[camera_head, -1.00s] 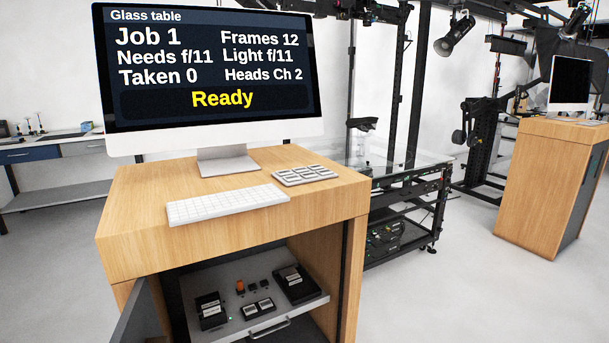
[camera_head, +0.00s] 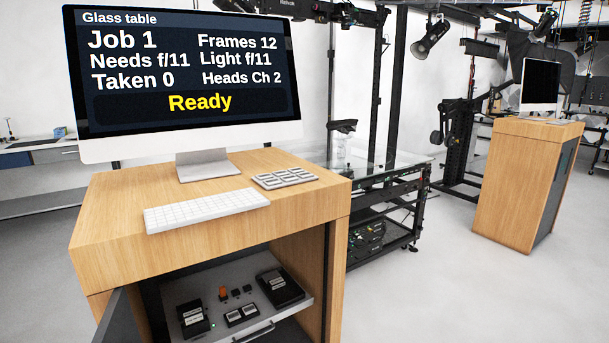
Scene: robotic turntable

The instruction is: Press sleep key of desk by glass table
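The wooden desk (camera_head: 90,235) by the glass table stands at the left, close to me. Its monitor (camera_head: 182,150) reads "Glass table", Job 1, Needs f/11, Taken 0, Frames 12, Light f/11, Heads Ch 2 and a yellow "Ready". A white keyboard (camera_head: 205,211) lies at the desk's front. A small grey keypad (camera_head: 284,177) lies to its right; its key labels are too small to read, and I cannot tell which key is sleep. The glass table (camera_head: 405,160) stands behind the desk to the right. My gripper is not in view.
Under the desktop, a pulled-out shelf (camera_head: 262,320) holds black devices and a small orange item (camera_head: 223,293). A dark door (camera_head: 120,318) stands open at its left. A second wooden desk (camera_head: 510,190) with a dark monitor (camera_head: 541,82) is at the right. The floor between is clear.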

